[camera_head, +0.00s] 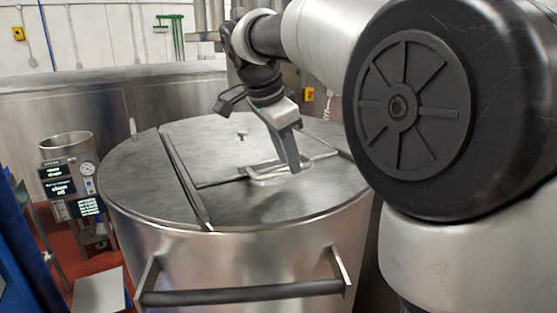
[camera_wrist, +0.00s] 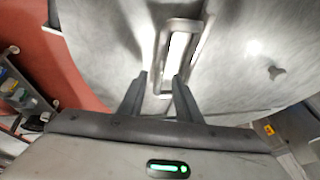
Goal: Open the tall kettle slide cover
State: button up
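The tall kettle (camera_head: 240,245) is a large round steel vessel with a flat metal top. The slide cover (camera_head: 245,205) on its top carries a raised loop handle (camera_head: 268,180). The handle also shows in the wrist view (camera_wrist: 194,44), running lengthwise just ahead of the fingers. My gripper (camera_head: 291,168) points down over the handle, and in the wrist view (camera_wrist: 160,80) its two dark fingers are apart. The near end of the handle appears between the fingertips. I cannot tell whether the fingers touch the handle or hover above it.
A straight raised bar (camera_head: 184,178) crosses the kettle top left of the handle. A small knob (camera_head: 242,135) stands behind it. A horizontal bar handle (camera_head: 245,294) juts from the kettle's front. A smaller steel machine with displays (camera_head: 72,190) stands at left on the red floor.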

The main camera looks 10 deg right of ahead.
jog(key=shift+w+d+f, duration=0.15)
jog(key=shift+d+f, duration=0.05)
jog(key=shift+f, duration=0.4)
grip_shut()
